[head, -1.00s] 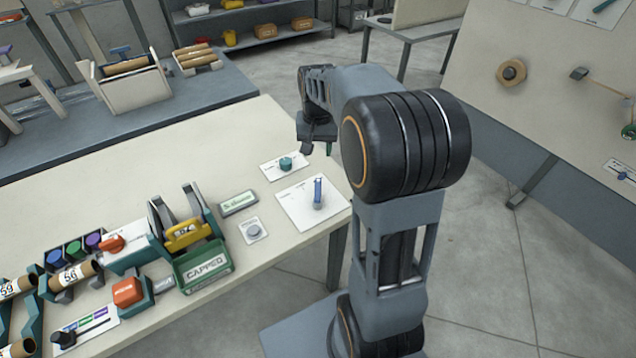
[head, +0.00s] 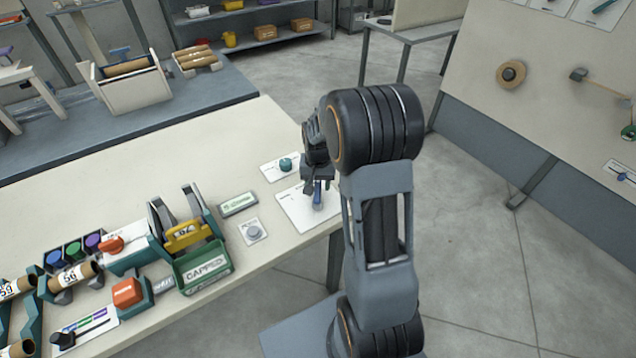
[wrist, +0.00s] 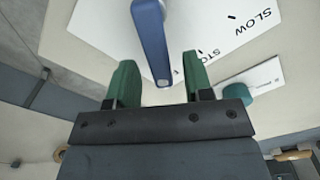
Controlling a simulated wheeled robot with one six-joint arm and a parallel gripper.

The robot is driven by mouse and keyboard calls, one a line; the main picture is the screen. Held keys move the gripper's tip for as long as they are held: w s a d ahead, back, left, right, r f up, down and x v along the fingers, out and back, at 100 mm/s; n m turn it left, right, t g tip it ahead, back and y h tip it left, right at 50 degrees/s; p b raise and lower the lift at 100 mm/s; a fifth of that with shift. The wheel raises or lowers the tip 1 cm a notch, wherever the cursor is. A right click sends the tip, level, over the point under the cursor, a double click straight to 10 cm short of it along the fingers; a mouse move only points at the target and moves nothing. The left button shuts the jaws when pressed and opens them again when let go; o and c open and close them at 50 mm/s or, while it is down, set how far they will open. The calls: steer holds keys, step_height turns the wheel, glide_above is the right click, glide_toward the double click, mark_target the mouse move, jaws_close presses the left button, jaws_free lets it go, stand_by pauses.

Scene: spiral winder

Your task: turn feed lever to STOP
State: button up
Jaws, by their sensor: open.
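The feed lever is a blue handle on a white plate. In the head view the feed lever (head: 317,196) shows at the table's right end, partly hidden by my gripper (head: 314,180). In the wrist view the blue lever (wrist: 151,40) runs down from the top edge, its tip near the gap between the fingers. The plate (wrist: 215,15) bears the word SLOW and a partly hidden word starting STO. My gripper (wrist: 158,85) has two green fingers apart, one on each side of the lever's tip; I cannot tell whether they touch it.
A teal knob (head: 285,164) on a small white card stands just behind the lever plate (head: 292,211). A grey round button (head: 254,232) and a green-labelled box (head: 238,204) lie to the left. The table's right edge is close by.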

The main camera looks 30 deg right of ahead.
steer(key=shift+c, duration=0.2)
jaws_close()
stand_by(0.3)
